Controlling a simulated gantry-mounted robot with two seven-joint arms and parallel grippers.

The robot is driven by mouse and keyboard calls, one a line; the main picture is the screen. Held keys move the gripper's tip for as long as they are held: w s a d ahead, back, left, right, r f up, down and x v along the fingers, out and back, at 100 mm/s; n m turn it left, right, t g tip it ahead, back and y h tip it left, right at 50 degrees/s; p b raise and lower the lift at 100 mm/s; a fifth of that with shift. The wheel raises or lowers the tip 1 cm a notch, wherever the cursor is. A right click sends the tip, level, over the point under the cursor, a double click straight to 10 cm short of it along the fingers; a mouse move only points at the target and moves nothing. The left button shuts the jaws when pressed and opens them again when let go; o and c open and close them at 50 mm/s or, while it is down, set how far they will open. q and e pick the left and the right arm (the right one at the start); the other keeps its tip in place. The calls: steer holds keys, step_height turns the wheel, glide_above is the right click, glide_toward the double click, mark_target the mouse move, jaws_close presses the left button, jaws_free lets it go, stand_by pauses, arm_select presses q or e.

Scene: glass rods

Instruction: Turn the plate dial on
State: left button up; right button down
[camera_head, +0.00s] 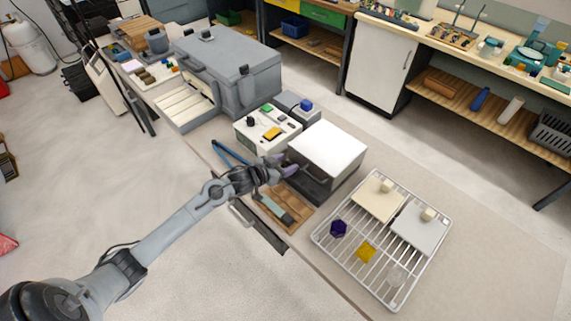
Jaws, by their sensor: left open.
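A box-shaped plate unit with a white top (328,147) and dark sides stands near the middle of the bench. My left gripper (286,168) is open at its front left side, close to the front face. I cannot tell whether it touches the unit. The dial on the plate unit is not clearly visible; the gripper covers part of that face. My right gripper is out of view.
A pale control box (259,145) with a dark knob and coloured buttons stands behind my gripper. A wooden board (296,221) with a tool lies below the gripper. A wire rack (378,290) holds two pale blocks and small coloured pieces. A grey chest (245,75) stands at the back left.

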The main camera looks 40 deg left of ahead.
arm_select(q)
steer(key=shift+w+f, duration=0.1)
steer(key=shift+w, duration=0.1)
steer(key=shift+c, duration=0.3)
steer(key=c, duration=1)
steer(key=shift+o, duration=0.2)
steer(key=shift+a+m+h+p, duration=0.2)
steer(key=shift+m+h+p, duration=0.15)
steer(key=shift+m+h, duration=0.3)
steer(key=shift+w+a+m+g+h, duration=0.1)
steer(key=shift+m+g+h, duration=0.2)
steer(key=shift+m+h, duration=0.2)
steer(key=shift+a+f+m+g+h+b, duration=0.15)
steer(key=shift+m+g+h+b, duration=0.25)
steer(key=shift+m+h, duration=0.75)
steer(key=shift+h, duration=0.2)
